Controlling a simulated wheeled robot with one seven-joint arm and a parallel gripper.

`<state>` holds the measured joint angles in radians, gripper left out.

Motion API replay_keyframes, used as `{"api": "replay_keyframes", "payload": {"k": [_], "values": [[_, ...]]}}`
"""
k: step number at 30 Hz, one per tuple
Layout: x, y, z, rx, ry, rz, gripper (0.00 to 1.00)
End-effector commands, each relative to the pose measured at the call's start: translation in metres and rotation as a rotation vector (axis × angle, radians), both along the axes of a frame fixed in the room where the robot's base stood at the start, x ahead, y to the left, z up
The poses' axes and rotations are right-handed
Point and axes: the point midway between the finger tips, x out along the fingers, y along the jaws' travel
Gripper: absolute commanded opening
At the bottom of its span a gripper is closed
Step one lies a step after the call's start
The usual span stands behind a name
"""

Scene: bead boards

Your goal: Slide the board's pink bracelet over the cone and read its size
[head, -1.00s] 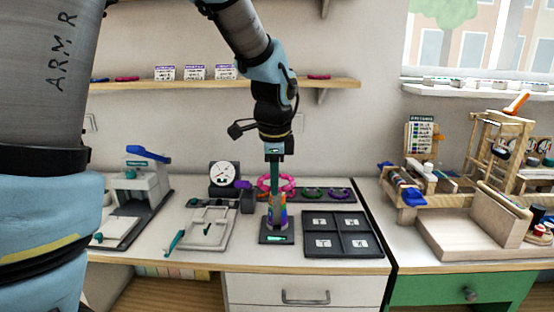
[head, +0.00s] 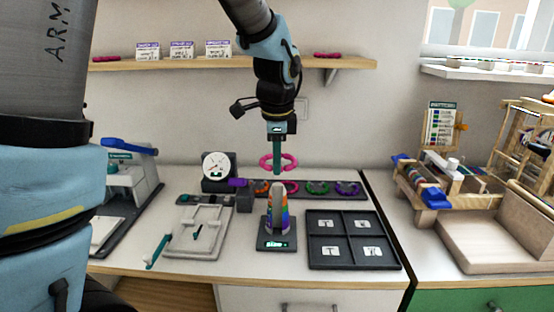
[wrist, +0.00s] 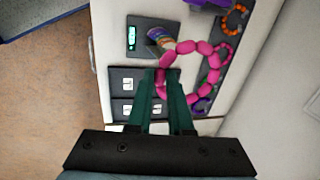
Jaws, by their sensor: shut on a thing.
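My gripper (head: 277,168) is shut on a pink bead bracelet (head: 265,161) and holds it in the air above the cone (head: 279,210). The bracelet hangs clear of the cone's top, not around it. In the wrist view the bracelet (wrist: 187,47) forms an open loop past my fingers (wrist: 162,105), partly overlapping the striped cone (wrist: 158,37). The cone stands upright on a dark base with a lit green display (head: 276,245), too small to read. The dark bracelet board (head: 304,194) behind carries orange, pink, green and purple bracelets.
A dark four-compartment tray (head: 352,240) with white cards lies right of the cone. A white caliper-like device (head: 200,232), a dial gauge (head: 216,166) and a press (head: 133,185) stand left. A shelf (head: 290,63) runs above; wooden frames (head: 480,205) stand right.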

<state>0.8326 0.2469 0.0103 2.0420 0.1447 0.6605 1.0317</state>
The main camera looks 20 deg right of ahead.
Motion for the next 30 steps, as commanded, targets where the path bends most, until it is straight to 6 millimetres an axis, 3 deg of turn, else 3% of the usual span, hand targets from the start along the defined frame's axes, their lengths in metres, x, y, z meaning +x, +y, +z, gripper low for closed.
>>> {"api": "replay_keyframes", "payload": {"k": [30], "values": [[0.000,0.000,-0.095,0.000,0.001,0.000,0.00]]}}
